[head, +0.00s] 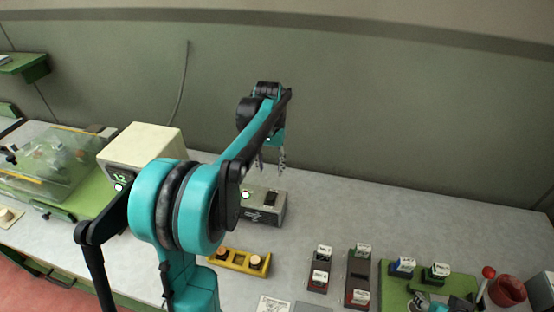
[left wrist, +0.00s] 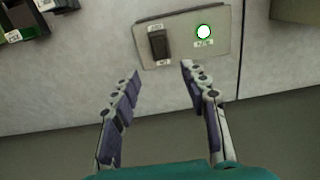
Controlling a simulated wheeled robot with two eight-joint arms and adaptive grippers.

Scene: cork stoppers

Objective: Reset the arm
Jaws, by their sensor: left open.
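My left arm reaches up across the middle of the head view. My left gripper (head: 271,167) hangs at its end with fingers pointing down, above the back of the table. In the left wrist view the two fingers of the left gripper (left wrist: 160,70) are spread apart with nothing between them. Below it is a grey switch box (head: 264,212) with a black rocker switch and a lit, green-ringed white lamp. The box also shows beyond the fingertips in the left wrist view (left wrist: 181,45). I do not make out my right gripper.
A yellow rack (head: 239,261) with cork stoppers stands at the front middle. Dark labelled holders (head: 320,270) and a green tray (head: 394,285) are on the right. A cream box (head: 150,142) and a clear-covered case (head: 52,150) stand left. The back right tabletop is clear.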

